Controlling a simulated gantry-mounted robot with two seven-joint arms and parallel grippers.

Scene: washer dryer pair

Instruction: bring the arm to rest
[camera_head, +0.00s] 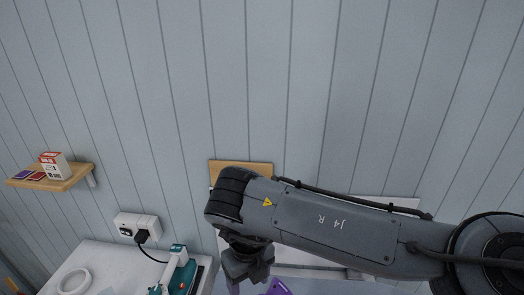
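My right arm (335,222), marked "J4 R", comes in from the right and reaches across the lower middle of the head view. Its wrist bends down at the left end. My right gripper (246,270) hangs below the wrist at the bottom edge, where its fingertips are not clearly visible. I cannot tell whether it is open or shut, or whether it holds anything. A purple object (277,288) shows just right of it, mostly cut off by the frame. My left gripper is not in view.
A wooden shelf (75,178) at left holds a red and white box (53,165). A socket (137,227) with a plugged-in black cable is on the panelled wall. Below, a white top (105,262) bears a white ring (74,281) and a teal-and-white device (172,272).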

